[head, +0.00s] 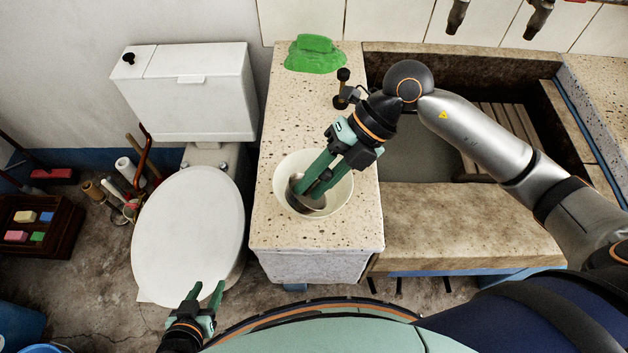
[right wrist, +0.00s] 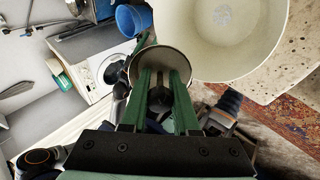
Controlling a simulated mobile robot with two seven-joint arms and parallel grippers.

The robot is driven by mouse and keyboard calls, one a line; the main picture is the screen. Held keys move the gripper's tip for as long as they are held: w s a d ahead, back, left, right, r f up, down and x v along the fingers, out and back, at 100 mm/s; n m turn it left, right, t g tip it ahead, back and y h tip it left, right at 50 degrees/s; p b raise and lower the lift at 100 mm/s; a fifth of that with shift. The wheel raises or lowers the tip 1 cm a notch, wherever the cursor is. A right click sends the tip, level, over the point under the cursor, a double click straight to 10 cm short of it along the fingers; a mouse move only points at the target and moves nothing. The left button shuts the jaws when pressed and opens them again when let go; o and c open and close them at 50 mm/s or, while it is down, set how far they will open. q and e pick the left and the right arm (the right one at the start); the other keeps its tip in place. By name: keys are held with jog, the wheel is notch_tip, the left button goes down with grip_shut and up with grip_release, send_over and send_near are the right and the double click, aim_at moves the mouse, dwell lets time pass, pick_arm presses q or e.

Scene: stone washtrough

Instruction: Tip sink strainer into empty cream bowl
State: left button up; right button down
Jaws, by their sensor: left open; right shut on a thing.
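The cream bowl (head: 342,196) stands on the speckled stone ledge; in the right wrist view the bowl (right wrist: 235,60) fills the upper right, a small pale mark on its inside. My right gripper (head: 309,186) is over the bowl, shut on the metal sink strainer (head: 312,204). The strainer (right wrist: 174,54) shows round-rimmed between the green fingers (right wrist: 160,85) in the right wrist view. The fingers hide part of it, and I cannot tell its exact tilt or contents. My left gripper (head: 207,291) is open and empty, low in front of the toilet lid.
A green cloth-like lump (head: 314,54) lies at the ledge's back. The stone trough (head: 415,150) is right of the ledge, under taps (head: 457,16). A white toilet (head: 188,230) stands left, with a crate of coloured blocks (head: 40,224) beyond it.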

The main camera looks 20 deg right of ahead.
dwell(0.3)
jog(key=shift+d+f+y+b, duration=0.15)
jog(key=shift+d+y+b, duration=0.3)
jog(key=shift+b, duration=0.3)
jog(key=shift+w+d+y+b, duration=0.1)
jog(key=shift+d+y+b, duration=0.05)
jog(key=shift+y+b, duration=0.25)
jog(key=shift+r+y, duration=0.25)
